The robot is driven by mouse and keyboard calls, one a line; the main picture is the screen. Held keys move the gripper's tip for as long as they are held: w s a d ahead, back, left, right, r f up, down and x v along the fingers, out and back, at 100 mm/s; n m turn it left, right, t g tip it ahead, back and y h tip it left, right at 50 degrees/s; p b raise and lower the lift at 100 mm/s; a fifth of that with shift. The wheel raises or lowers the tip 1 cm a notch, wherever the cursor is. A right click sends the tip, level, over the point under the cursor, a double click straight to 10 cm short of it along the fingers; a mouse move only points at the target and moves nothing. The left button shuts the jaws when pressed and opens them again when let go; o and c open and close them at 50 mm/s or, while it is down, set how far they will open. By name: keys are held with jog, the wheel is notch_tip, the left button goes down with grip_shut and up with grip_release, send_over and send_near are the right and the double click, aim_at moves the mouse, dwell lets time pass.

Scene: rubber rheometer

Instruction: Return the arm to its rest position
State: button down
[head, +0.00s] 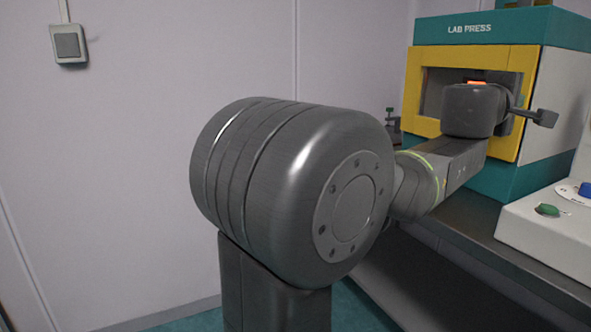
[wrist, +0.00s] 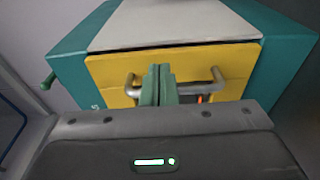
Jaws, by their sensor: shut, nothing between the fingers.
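My arm (head: 290,190) fills the middle of the head view. It stretches right, to the front of the teal and yellow lab press (head: 470,58). My wrist (head: 472,110) is in front of the press's window, and my fingers cannot be made out there. In the wrist view my gripper (wrist: 158,75) shows as two green fingers, shut together and empty. They point at the yellow front (wrist: 235,62) of the press, in front of its grey bar handle (wrist: 195,87). I cannot tell whether they touch the handle.
A small orange glow (head: 478,82) shows at the press window. A pale machine with a green button (head: 547,210) stands right of the press on the dark bench (head: 480,255). A wall switch (head: 69,44) is at upper left. The space left of my arm is clear.

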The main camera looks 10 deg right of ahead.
jog(key=w+a+p, duration=0.3)
jog(key=a+p, duration=0.4)
jog(key=a, duration=1)
jog(key=w+a+p, duration=1.2)
jog(key=a+p, duration=0.3)
jog(key=a, duration=0.1)
jog(key=shift+s+f, duration=0.1)
jog(key=shift+f, duration=0.05)
